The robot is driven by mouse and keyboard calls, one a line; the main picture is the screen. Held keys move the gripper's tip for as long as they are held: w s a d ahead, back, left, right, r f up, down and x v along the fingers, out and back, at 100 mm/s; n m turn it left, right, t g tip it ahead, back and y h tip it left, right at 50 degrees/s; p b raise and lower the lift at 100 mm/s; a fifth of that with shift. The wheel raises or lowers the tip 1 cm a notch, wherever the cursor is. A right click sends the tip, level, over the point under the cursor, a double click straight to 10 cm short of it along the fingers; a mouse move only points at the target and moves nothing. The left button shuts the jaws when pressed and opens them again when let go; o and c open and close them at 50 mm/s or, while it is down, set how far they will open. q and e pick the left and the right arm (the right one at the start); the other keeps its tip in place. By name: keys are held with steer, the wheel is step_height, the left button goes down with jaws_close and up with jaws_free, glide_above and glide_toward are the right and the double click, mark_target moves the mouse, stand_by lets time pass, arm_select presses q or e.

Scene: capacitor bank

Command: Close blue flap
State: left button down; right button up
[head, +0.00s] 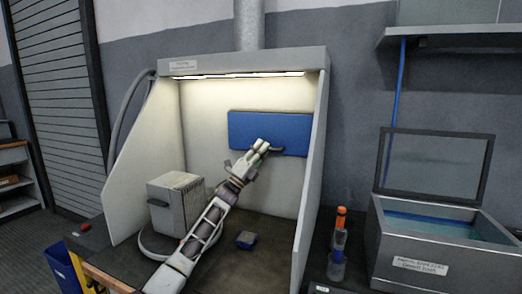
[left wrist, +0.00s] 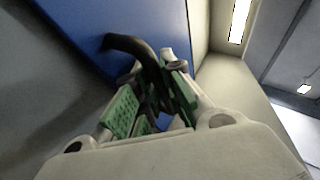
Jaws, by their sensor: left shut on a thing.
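The blue flap (head: 268,128) is a flat, wide panel at the back wall of the lit hood. It also shows in the left wrist view as a large blue surface (left wrist: 145,22). A dark curved handle (left wrist: 128,43) stands at the flap, near its lower edge in the head view. My left gripper (head: 260,147) is at the lower middle of the flap, its green-padded fingers (left wrist: 155,78) shut around the handle. The fingers hide part of the handle. My right gripper is in neither view.
The hood's side wall (head: 313,170) is close at right. Outside it are an orange-capped bottle (head: 339,245) and an open-lidded metal bath (head: 430,245).

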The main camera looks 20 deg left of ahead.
arm_select(q)
steer(key=c, duration=1.8)
jaws_free()
steer(key=shift+w, duration=0.15)
